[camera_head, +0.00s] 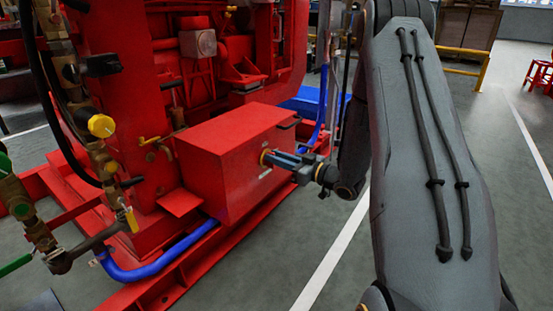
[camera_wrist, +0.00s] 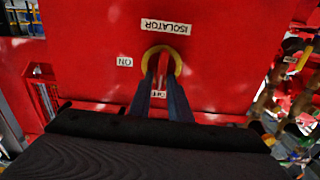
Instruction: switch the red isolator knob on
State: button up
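The red isolator knob (camera_wrist: 163,72) sits in a yellow ring (camera_wrist: 178,62) on the face of a red box (camera_head: 232,150). In the wrist view its handle runs up and down, in line with the OFF label (camera_wrist: 159,94) below it. The ON label (camera_wrist: 125,62) is to the left of the ring, and the ISOLATOR label (camera_wrist: 166,26) is above, upside down. My gripper (camera_wrist: 162,68) has one finger on each side of the knob and looks shut on it. In the head view my gripper (camera_head: 270,158) reaches the ring from the right; the fingers hide the knob.
The red engine (camera_head: 190,55) stands behind the box. A blue hose (camera_head: 160,268) runs along the red base frame at the box's foot. Brass valves and pipes (camera_head: 110,165) stand at the left. The grey floor (camera_head: 285,250) in front of the box is clear.

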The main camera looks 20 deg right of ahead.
grip_shut()
jog(key=shift+m+p, duration=0.3)
jog(key=shift+p, duration=0.3)
jog(key=m+p, duration=0.5)
jog(key=d+f+m+p, duration=0.1)
jog(key=m+p, duration=0.4)
jog(key=m, duration=0.1)
jog(key=w+m+p, duration=0.1)
jog(key=m+p, duration=0.3)
jog(key=m, duration=0.2)
jog(key=shift+d+f+p, duration=0.25)
jog(key=shift+f+p, duration=0.15)
jog(key=shift+o, duration=1.9)
grip_release()
